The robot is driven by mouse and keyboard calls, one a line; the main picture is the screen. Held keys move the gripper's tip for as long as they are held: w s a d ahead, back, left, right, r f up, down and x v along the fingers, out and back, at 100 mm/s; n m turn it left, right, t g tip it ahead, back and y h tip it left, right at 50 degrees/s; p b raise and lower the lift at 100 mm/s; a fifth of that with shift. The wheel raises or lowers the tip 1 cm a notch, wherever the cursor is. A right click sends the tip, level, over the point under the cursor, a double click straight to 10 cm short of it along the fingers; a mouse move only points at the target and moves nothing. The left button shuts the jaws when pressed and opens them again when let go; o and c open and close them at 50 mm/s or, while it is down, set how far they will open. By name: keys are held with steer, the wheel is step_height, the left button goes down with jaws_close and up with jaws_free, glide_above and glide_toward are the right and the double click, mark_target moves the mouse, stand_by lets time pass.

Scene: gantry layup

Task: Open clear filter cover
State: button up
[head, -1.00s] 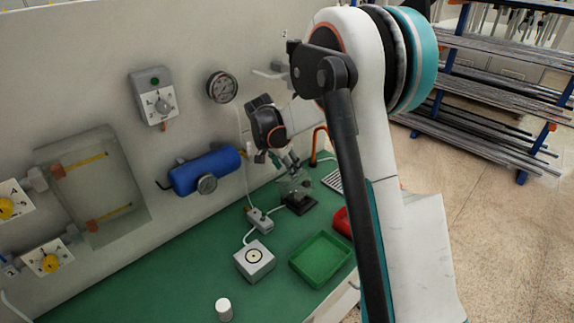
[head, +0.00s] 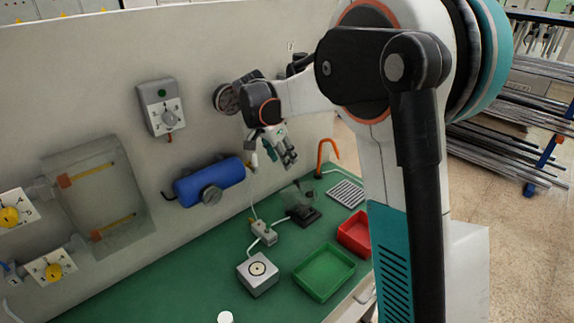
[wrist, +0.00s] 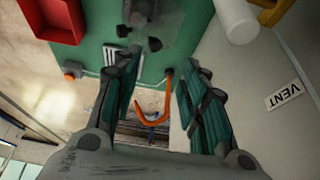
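A small clear cover (head: 298,194) stands tilted over a dark base on the green bench, below my gripper in the head view. Its hinge and how far it is open are too small to tell. In the wrist view the see-through cover (wrist: 172,28) is at the top, around a grey and black part. My gripper (head: 284,154) hangs above the cover near the wall, apart from it. In the wrist view my gripper (wrist: 160,88) has its two fingers wide apart with nothing between them.
An orange hook (head: 326,156), red tray (head: 354,234), green tray (head: 325,272) and white box (head: 257,276) are on the bench. A blue cylinder (head: 210,181) and a clear-fronted wall box (head: 98,200) are on the wall.

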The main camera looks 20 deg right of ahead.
steer(key=shift+s+a+r, duration=0.1)
steer(key=shift+a+r, duration=0.15)
steer(key=shift+r, duration=0.25)
